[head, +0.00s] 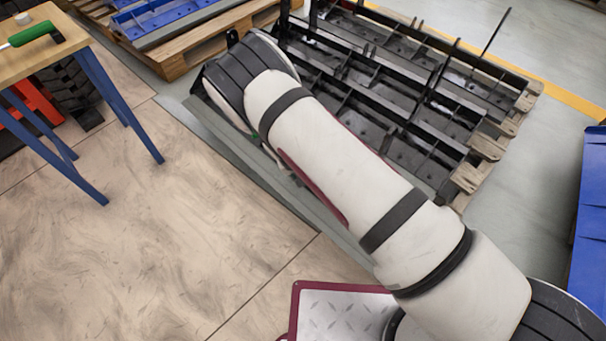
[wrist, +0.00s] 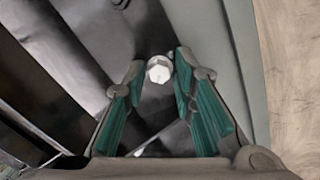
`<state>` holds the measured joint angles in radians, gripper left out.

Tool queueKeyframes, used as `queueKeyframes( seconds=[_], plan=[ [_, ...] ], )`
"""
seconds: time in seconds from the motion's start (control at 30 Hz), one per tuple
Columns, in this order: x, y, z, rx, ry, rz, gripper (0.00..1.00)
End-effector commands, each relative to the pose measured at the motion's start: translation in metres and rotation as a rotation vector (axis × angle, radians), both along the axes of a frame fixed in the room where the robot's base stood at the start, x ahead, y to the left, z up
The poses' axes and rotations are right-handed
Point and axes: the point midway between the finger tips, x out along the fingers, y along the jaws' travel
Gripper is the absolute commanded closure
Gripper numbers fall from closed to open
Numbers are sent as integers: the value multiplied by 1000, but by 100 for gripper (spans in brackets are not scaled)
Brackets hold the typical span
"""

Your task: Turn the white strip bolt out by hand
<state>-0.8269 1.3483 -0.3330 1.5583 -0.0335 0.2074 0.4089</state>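The white bolt (wrist: 159,69) shows its pale hexagonal head in the wrist view. It stands in front of a dark grey metal surface. My gripper (wrist: 160,66) has its two fingers, with teal pads, on either side of the head. The fingertips are very close to the head, and I cannot tell whether they touch it. The bolt's shank is hidden. In the head view, my arm reaches up and left over the edge of a black carrier (head: 405,155) and hides the gripper and the bolt.
Black carriers stand on a wooden pallet (head: 489,147). A blue-legged bench (head: 98,80) with a green-handled tool (head: 33,36) is at upper left. A blue container (head: 592,215) is at the right edge. The floor at lower left is clear.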

Motion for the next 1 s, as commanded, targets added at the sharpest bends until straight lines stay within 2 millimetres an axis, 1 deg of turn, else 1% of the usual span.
queueKeyframes(
  seconds=[0.03, 0.07, 0.23, 0.3, 0.37, 0.6, 0.67, 0.7, 0.77, 0.8, 1.0],
  plan=[
    [0, 0, 0, 0, 0, 1, 93],
    [0, 0, 0, 0, 0, 1, 100],
    [0, 0, 0, -2, 2, 8, 100],
    [0, 0, 0, -14, 13, 55, 100],
    [0, 0, 0, -37, 34, 144, 100],
    [0, 0, 0, -162, 138, 618, 100],
    [0, 0, 0, -186, 158, 706, 100],
    [0, 1, 0, -186, 157, 708, 77],
    [0, 1, 0, -185, 156, 704, 63],
    [0, 1, 0, -186, 157, 702, 60],
    [0, 0, 0, -185, 156, 699, 60]
  ],
)
